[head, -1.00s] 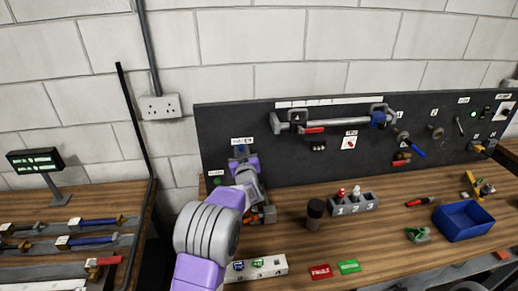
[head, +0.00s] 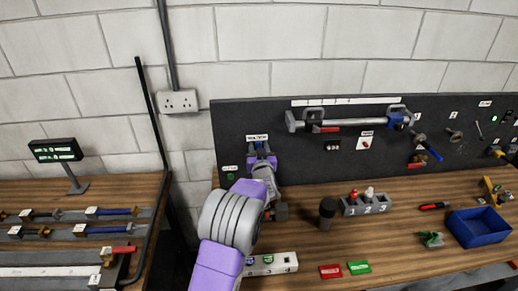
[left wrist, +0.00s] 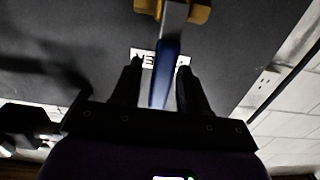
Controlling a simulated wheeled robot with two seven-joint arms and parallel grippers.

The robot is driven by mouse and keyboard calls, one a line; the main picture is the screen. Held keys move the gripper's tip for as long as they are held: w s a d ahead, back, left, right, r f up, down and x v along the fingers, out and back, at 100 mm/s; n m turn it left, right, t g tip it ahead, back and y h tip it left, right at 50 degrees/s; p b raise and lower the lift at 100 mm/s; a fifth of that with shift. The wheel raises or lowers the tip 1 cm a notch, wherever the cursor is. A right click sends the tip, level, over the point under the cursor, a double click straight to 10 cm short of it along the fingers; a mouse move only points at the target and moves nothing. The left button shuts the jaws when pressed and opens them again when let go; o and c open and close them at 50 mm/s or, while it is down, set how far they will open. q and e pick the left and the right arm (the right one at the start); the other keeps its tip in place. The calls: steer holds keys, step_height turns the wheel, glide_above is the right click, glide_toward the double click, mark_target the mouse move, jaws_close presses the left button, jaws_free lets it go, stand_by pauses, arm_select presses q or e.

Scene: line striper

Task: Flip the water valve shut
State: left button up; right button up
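The water valve shows in the left wrist view as a blue lever (left wrist: 164,72) with a brass-coloured part (left wrist: 200,13) at the top edge. A white label (left wrist: 145,57) lies behind the lever on the dark board and is partly hidden. My left gripper (left wrist: 158,75) has its two dark fingers apart, one on each side of the lever, with a gap visible on the left side. Whether the right finger touches it I cannot tell. In the head view my left gripper (head: 262,158) is at the board just below a small label (head: 257,138), and it hides most of the valve. My right gripper is not in view.
The dark board (head: 240,117) carries a long grey bar (head: 350,122) and several tools. On the wooden bench stand a dark cylinder (head: 326,212), a numbered holder (head: 362,207) and a blue bin (head: 478,227). A display (head: 55,150) stands on the left bench.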

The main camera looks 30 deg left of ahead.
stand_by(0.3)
arm_select(q)
steer(key=v, duration=0.7)
steer(key=shift+s+d, duration=0.2)
steer(key=shift+s, duration=0.05)
